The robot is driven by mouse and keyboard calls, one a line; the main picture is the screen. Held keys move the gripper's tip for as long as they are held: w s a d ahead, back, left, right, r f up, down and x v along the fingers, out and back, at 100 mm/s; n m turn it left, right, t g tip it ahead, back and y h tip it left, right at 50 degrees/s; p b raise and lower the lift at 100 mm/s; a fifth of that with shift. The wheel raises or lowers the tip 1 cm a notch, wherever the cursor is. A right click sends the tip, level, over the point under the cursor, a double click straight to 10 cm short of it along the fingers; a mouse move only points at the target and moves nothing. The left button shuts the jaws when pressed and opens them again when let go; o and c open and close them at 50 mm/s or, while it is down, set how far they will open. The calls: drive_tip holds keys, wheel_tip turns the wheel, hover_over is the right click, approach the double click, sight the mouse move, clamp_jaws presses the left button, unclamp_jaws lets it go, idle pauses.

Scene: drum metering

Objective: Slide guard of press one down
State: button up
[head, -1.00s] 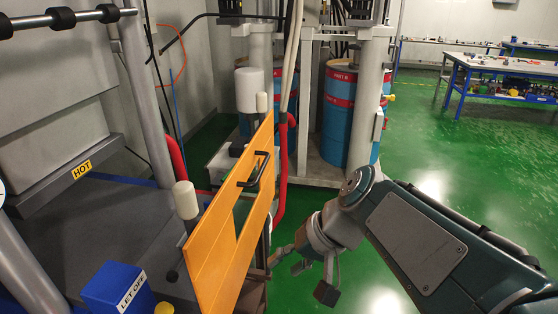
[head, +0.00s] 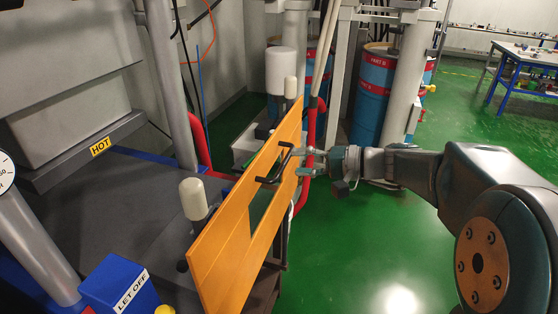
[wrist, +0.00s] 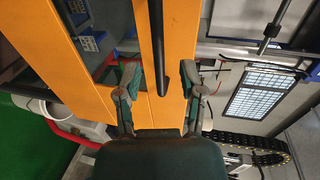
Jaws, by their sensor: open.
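The orange guard (head: 217,258) stands upright at the front edge of the press, with a window opening in it. It also fills the middle of the wrist view (wrist: 90,70). Its black bar handle (head: 277,166) is on the face toward me. My gripper (head: 303,161) is close to the handle, its fingers pointing at it. In the wrist view my gripper (wrist: 157,80) is open, one finger on each side of the black handle (wrist: 158,45). I cannot tell whether either finger touches the handle.
The press bed (head: 110,215) with a HOT label (head: 101,146) is behind the guard. A blue LET OFF box (head: 118,285) is at the lower left. White-capped posts (head: 193,200) and a red hose (head: 307,190) are near the guard. Green floor is free to the right.

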sight(285, 158)
drive_tip(key=shift+x, duration=2.4)
drive_tip(key=shift+w+f, duration=0.15)
drive_tip(key=shift+w, duration=0.05)
drive_tip(key=c, duration=0.4)
drive_tip(key=shift+d, duration=0.1)
clamp_jaws()
drive_tip(key=shift+d, duration=0.25)
